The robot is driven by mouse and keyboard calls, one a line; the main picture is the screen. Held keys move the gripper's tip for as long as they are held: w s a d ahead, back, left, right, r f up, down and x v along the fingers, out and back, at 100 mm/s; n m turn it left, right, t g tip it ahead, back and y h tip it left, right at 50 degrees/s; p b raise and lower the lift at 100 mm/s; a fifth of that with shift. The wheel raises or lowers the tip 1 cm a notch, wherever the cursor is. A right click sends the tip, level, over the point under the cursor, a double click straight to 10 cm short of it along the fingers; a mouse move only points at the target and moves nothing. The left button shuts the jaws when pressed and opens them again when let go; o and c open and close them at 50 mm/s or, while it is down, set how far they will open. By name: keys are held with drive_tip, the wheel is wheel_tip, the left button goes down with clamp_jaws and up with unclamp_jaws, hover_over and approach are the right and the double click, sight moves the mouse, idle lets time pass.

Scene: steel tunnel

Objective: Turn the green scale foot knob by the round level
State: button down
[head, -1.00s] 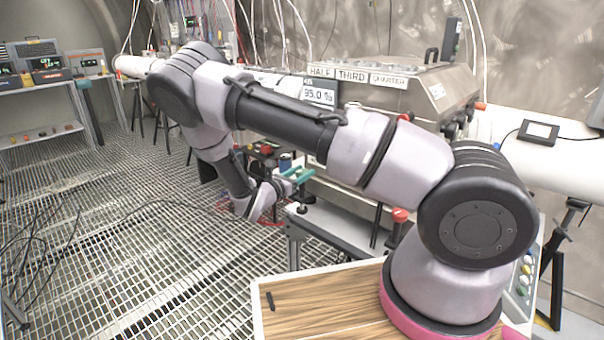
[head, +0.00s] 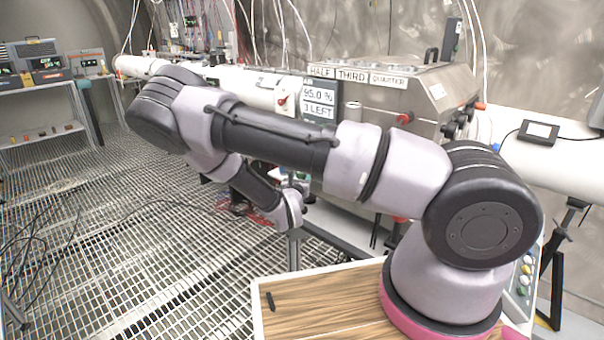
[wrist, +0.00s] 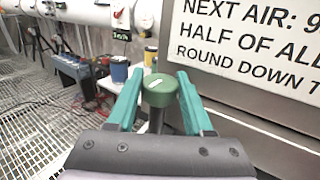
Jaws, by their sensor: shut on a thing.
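The green knob (wrist: 160,94) has a round top with a white mark and sits on a dark upright stem in the wrist view. My gripper (wrist: 160,80) has its two teal fingers on either side of the knob, shut on it. In the head view my wrist (head: 288,208) is low beside the steel bench, and the knob and fingers are mostly hidden there. I cannot make out the round level in either view.
A steel box with a printed sign (wrist: 255,45) stands close on the right in the wrist view. A blue cup (wrist: 119,70) is behind the fingers. In the head view a display (head: 318,98) reads 95.0 %. Grating floor (head: 130,240) lies open to the left.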

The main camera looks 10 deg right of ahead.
drive_tip(key=shift+n+t+y, duration=0.3)
drive_tip(key=shift+n+y, duration=0.2)
drive_tip(key=shift+y, duration=0.2)
drive_tip(key=shift+c, duration=1.4)
unclamp_jaws()
drive_tip(key=v, duration=1)
drive_tip(key=shift+s+a, duration=0.15)
drive_tip(key=shift+s, duration=0.25)
